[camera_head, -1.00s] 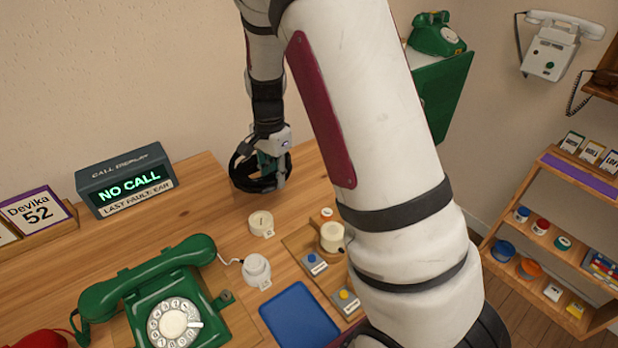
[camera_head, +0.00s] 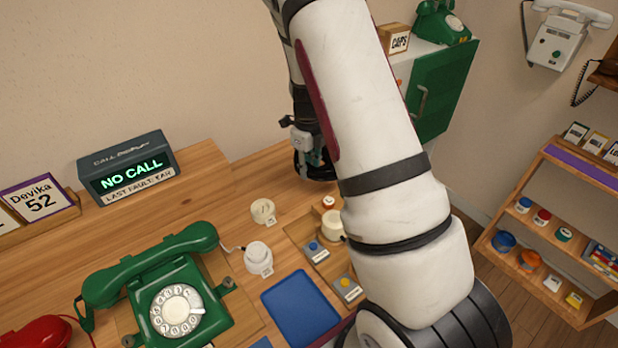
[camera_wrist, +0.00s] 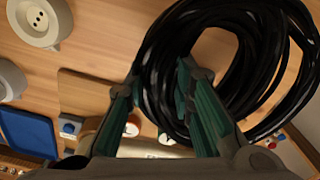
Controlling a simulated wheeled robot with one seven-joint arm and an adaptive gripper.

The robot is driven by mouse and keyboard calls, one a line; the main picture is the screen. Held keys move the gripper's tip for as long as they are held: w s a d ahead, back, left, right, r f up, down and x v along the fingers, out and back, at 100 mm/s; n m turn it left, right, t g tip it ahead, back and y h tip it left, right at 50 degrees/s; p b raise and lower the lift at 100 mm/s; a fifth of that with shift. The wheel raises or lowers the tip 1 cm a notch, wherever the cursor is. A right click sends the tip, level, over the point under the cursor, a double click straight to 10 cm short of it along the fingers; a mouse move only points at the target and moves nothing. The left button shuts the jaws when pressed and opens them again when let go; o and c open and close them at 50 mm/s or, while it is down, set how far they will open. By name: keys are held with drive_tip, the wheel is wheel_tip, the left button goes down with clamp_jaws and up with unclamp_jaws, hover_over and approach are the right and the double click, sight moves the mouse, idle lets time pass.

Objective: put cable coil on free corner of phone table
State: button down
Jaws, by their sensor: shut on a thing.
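The black cable coil (camera_wrist: 160,70) is large in the wrist view, with its near strand between the fingers of my gripper (camera_wrist: 185,85). My gripper is shut on the coil. In the head view my gripper (camera_head: 308,160) holds the coil (camera_head: 318,172) at the back right part of the wooden phone table (camera_head: 235,190). My arm hides part of the coil and the table's right side. I cannot tell whether the coil touches the table.
A green dial phone (camera_head: 165,290), a blue tray (camera_head: 300,306) and small white round items (camera_head: 258,258) stand on the table. A call display (camera_head: 127,170) is at the back left. A green cabinet (camera_head: 435,95) stands behind my arm. A shelf (camera_head: 550,225) is at right.

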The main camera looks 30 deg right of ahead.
sight(308, 190)
drive_tip(key=shift+f, duration=2.9)
drive_tip(key=c, duration=1.4)
unclamp_jaws()
drive_tip(key=shift+f, duration=0.1)
drive_tip(key=shift+o, duration=0.2)
